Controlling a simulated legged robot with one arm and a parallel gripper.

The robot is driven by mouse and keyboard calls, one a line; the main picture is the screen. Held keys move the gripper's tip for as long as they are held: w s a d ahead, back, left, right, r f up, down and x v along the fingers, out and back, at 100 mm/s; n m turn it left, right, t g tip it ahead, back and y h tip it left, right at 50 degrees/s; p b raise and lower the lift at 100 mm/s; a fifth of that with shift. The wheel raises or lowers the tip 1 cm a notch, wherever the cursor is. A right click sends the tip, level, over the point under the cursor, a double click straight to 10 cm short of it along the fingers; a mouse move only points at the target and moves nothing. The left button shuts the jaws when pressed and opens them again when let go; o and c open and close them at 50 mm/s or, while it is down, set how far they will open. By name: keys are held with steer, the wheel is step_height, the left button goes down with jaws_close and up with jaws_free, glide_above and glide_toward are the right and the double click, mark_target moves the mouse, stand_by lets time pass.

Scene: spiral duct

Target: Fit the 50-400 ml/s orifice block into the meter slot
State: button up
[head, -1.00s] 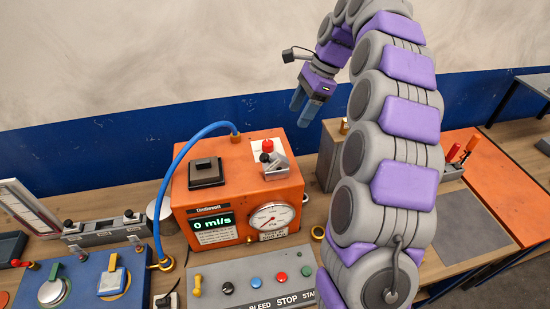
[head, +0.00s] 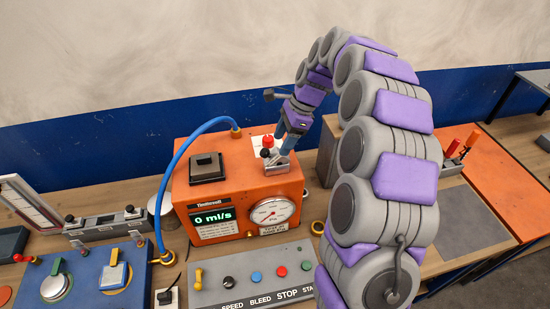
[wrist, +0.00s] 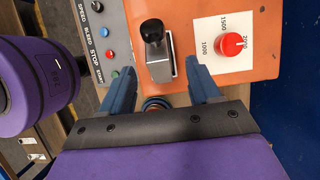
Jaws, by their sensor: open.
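The orange meter box (head: 237,187) stands on the bench and its display reads 0 ml/s. On its top is a grey metal piece with a black knob (head: 275,160), also seen in the wrist view (wrist: 160,66). A square black piece (head: 207,167) sits on the top's left side; whether it is a block or a slot cover I cannot tell. My gripper (head: 288,147) is open and empty above the grey piece; in the wrist view its fingers (wrist: 153,78) straddle the near end of that piece, apart from it. No 50-400 ml/s marking is readable.
A red dial (wrist: 230,44) on a white plate is beside the grey piece. A blue hose (head: 182,158) arches over the box's left side. A button panel (head: 255,277) lies in front. A grey rail with black knobs (head: 105,226) and a blue panel (head: 88,286) are at left.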

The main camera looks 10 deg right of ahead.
mark_target(277, 149)
steer(key=shift+a+x, duration=0.2)
steer(key=shift+x, duration=2.6)
steer(key=shift+r, duration=0.1)
steer(key=shift+s, duration=0.1)
steer(key=shift+c, duration=0.4)
jaws_close()
